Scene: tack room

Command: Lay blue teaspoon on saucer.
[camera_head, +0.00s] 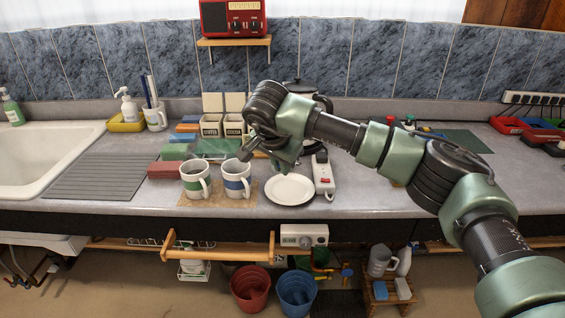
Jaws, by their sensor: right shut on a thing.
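The saucer (289,189) is a plain white round dish on the grey counter, with nothing on it. My right gripper (247,152) is above and left of the saucer, just over the rim of a white mug with a blue band (236,184). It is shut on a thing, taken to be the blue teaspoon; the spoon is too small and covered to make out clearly. I cannot tell whether it touches the mug. My left gripper is not in view.
A white mug with a green band (194,187) stands left of the blue-banded one. A white power strip (323,175) lies close to the saucer's right. A dark pot (300,88) stands behind my arm. The sink (40,150) is at the left.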

